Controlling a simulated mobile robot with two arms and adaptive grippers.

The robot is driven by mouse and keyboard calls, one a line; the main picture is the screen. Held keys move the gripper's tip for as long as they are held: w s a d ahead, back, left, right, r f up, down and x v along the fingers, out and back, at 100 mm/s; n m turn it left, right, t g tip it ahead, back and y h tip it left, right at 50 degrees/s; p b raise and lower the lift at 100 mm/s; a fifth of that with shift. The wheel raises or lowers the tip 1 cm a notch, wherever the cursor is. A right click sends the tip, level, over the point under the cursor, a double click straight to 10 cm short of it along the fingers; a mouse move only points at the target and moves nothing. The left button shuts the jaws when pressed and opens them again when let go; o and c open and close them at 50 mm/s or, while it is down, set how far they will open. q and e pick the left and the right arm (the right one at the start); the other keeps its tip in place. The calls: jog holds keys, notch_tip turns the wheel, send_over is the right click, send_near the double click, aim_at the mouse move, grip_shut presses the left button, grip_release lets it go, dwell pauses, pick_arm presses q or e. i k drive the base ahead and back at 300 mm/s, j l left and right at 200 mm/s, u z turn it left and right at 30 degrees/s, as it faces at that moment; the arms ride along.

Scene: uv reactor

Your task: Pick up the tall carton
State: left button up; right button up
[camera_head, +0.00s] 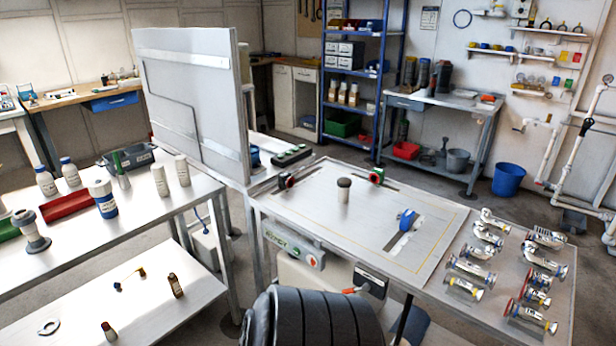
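I cannot make out a tall carton for certain in the head view. Small upright packages stand on the blue shelf rack (379,60), including a tan-and-white one (353,93), too small to identify. Two white upright cylinders (160,181) stand on the left bench, but they look round rather than boxy. A small dark brown upright item (175,285) stands on the low left shelf; its shape is unclear. Neither of my grippers is in view.
The left bench (90,235) holds bottles and a red tray (67,205). A tall grey panel (190,100) stands behind. A blue bucket (508,179) is on the floor.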

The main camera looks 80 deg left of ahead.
aim_at(175, 284)
jog(key=u, duration=3.8)
